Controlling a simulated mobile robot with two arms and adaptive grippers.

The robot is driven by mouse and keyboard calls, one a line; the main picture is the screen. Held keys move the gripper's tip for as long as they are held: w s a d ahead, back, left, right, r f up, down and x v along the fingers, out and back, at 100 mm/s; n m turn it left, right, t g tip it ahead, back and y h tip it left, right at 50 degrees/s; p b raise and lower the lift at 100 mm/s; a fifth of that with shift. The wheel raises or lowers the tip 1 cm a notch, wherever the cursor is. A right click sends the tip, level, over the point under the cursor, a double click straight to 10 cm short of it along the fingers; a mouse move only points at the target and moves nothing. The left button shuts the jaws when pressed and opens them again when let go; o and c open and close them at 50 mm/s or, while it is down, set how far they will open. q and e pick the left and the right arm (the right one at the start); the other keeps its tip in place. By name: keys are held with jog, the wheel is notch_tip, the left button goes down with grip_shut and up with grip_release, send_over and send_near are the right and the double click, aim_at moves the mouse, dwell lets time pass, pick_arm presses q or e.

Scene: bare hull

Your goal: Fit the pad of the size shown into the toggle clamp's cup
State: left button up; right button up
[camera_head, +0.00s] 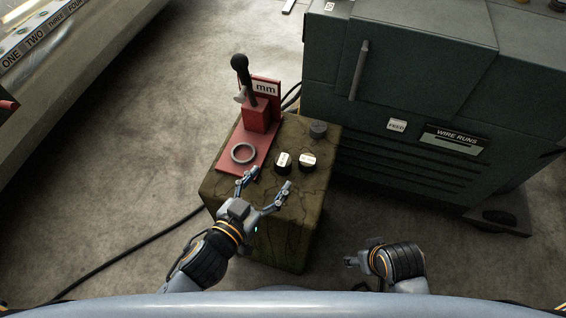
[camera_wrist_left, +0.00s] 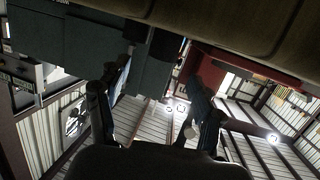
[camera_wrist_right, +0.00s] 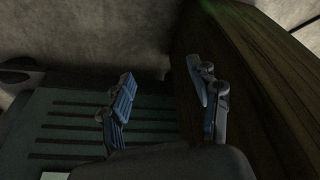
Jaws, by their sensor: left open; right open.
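The red toggle clamp (camera_head: 256,115) with a black-knobbed lever stands on a worn olive box. A grey ring-shaped cup (camera_head: 243,153) lies on its red base plate. Two dark pads with white tops, the left pad (camera_head: 283,162) and the right pad (camera_head: 307,160), sit right of the plate; their markings are too small to read. A plain dark round piece (camera_head: 318,129) sits behind them. My left gripper (camera_head: 267,184) is open and empty in front of the cup and pads. My right gripper (camera_head: 350,262) is low, right of the box; it shows open in the right wrist view (camera_wrist_right: 162,90).
The olive box (camera_head: 285,225) has free top space at its front right. A dark green cabinet (camera_head: 420,80) marked WIRE RUNS stands close behind right. A red plate reading "mm" (camera_head: 266,88) rises behind the clamp. A black cable (camera_head: 130,245) crosses the floor at left.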

aim_at(278, 167)
pick_arm(q)
jog(key=shift+x, duration=1)
jog(key=x, duration=0.2)
jog(key=b+x, duration=0.1)
jog(key=x, duration=0.1)
jog(key=shift+w+f, duration=0.25)
jog(key=shift+f, duration=0.15)
pick_arm(e)
jog(key=v, duration=0.4)
jog(key=shift+w+r, duration=0.15)
jog(key=shift+r, duration=0.2)
pick_arm(q)
jog(key=c, duration=1.4)
jog(key=shift+o, duration=0.2)
jog(key=shift+r, duration=0.15)
